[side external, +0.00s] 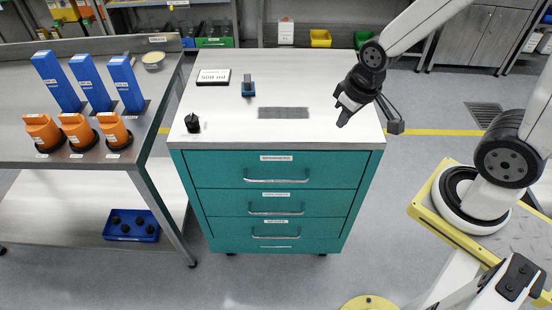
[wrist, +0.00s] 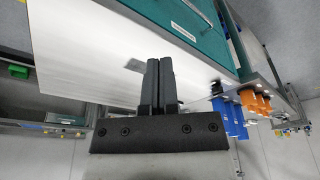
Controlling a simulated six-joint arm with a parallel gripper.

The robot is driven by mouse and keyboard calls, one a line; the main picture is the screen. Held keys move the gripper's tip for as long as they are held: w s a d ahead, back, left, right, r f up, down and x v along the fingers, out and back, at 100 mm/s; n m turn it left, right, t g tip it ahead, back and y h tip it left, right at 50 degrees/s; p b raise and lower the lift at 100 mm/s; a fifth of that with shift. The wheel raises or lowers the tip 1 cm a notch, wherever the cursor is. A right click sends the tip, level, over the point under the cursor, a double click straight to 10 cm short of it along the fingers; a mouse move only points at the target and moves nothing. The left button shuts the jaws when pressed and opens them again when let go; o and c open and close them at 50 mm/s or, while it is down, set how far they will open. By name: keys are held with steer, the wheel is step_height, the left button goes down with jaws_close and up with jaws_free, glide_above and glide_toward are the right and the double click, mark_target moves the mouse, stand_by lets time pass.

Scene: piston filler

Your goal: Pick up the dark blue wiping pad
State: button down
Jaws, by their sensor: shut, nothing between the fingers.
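A small dark blue block with a darker upper part, which looks like the wiping pad (side external: 248,87), sits on the pale top of the teal drawer cabinet, toward the back and left of its middle. My gripper (side external: 342,121) is above the right side of the cabinet top, well to the right of the pad and apart from it. Its fingers are together and empty. In the wrist view the closed gripper fingers (wrist: 160,62) point over the cabinet top. I cannot make out the pad in that view; the fingers may hide it.
A grey mesh mat (side external: 283,113) lies between pad and gripper. A "500 ml" sign (side external: 213,76) and a small black item (side external: 192,123) are on the left of the cabinet top (side external: 300,90). A side bench holds blue (side external: 90,83) and orange (side external: 76,131) parts.

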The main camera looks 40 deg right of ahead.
stand_by(0.4)
jaws_free()
steer(key=n+y, duration=0.4)
steer(key=n, duration=0.6)
glide_above(249, 78)
steer(key=s+d, duration=0.2)
steer(key=shift+w+f, duration=0.15)
steer(key=shift+f, duration=1.95)
steer(key=shift+x, duration=1.3)
